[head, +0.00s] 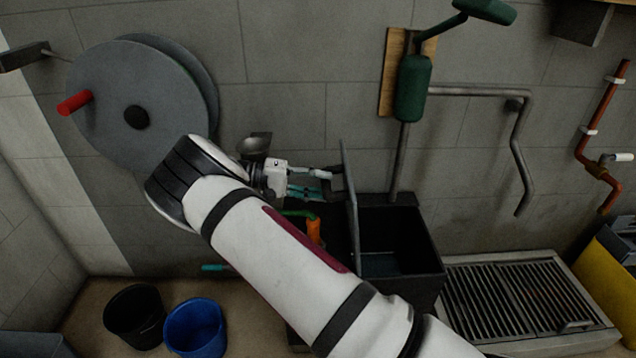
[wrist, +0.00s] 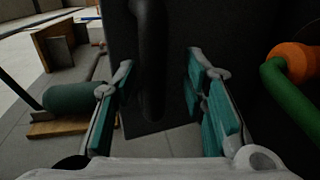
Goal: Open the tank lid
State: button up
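The dark tank (head: 425,255) stands below the wall, its right part open with the inside showing. Its lid (head: 350,205) stands about upright, edge-on in the head view. In the wrist view the lid (wrist: 215,22) is a dark panel with a black bar handle (wrist: 150,60). My gripper (head: 322,183) is at the left side of the lid, near its upper part. In the wrist view my gripper (wrist: 160,75) has its teal-padded fingers apart, one on each side of the handle, with gaps visible. My arm hides the tank's front left.
An orange-and-green fitting (head: 313,230) is just below my gripper. A green hand pump (head: 412,88) and its pipe are above the tank. A grey reel (head: 140,100) hangs at left. Black (head: 135,315) and blue (head: 195,328) buckets stand on the floor. A grate (head: 525,300) is at right.

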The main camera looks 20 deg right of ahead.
jog(key=shift+r, duration=0.15)
jog(key=v, duration=1.2)
dwell(0.3)
